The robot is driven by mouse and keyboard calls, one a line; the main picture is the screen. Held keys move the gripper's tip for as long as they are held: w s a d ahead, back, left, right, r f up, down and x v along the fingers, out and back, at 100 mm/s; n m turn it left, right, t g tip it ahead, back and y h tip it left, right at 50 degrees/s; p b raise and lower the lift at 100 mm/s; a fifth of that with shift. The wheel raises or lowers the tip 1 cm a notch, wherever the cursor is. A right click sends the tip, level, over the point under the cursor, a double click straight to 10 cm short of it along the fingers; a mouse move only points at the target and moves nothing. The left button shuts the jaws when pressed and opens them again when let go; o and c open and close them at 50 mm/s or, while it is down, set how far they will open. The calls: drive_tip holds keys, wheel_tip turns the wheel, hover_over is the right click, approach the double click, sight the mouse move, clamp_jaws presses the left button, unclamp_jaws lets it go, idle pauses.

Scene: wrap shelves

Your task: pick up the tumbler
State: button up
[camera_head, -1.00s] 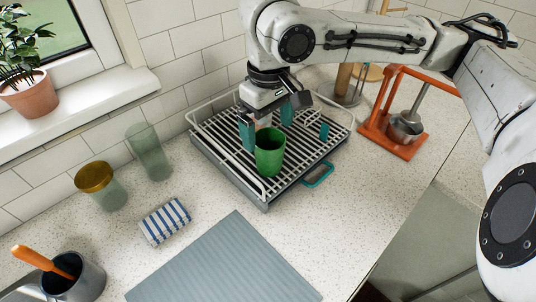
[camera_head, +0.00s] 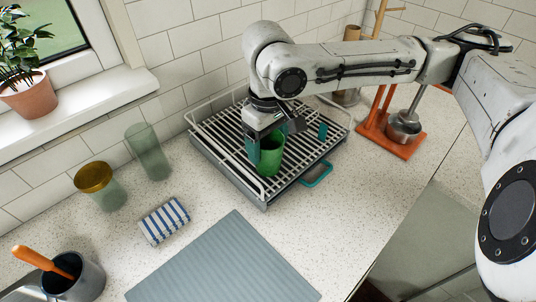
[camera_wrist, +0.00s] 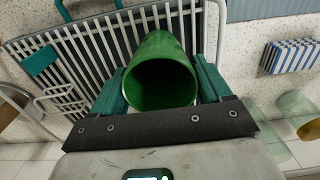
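The green tumbler (camera_head: 271,158) stands on the wire dish rack (camera_head: 228,168), its open mouth facing up. In the wrist view the tumbler (camera_wrist: 160,82) sits between the two teal fingers of my gripper (camera_wrist: 160,72). In the head view my gripper (camera_head: 267,142) points down over the tumbler and partly hides it. The fingers are spread, one on each side of the tumbler. They look open, with a narrow gap to the wall; any contact lower down is hard to see.
A blue-grey mat (camera_head: 225,262) lies in front, beside a striped cloth (camera_head: 165,220). An orange stand with a metal pot (camera_head: 404,130) is right of the rack. The wall runs behind.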

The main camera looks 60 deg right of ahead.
drive_tip(key=c, duration=0.5)
drive_tip(key=shift+r, duration=0.1)
drive_tip(key=shift+r, duration=0.2)
drive_tip(key=s+a+r+b, duration=0.2)
drive_tip(key=a+r+b, duration=0.1)
drive_tip(key=a+r, duration=0.1)
drive_tip(key=s+a+r+b, duration=0.2)
drive_tip(key=a+r+b, duration=0.2)
drive_tip(key=s+a+r+b, duration=0.3)
drive_tip(key=a+r, duration=0.1)
drive_tip(key=shift+s+r, duration=0.1)
drive_tip(key=shift+r, duration=0.1)
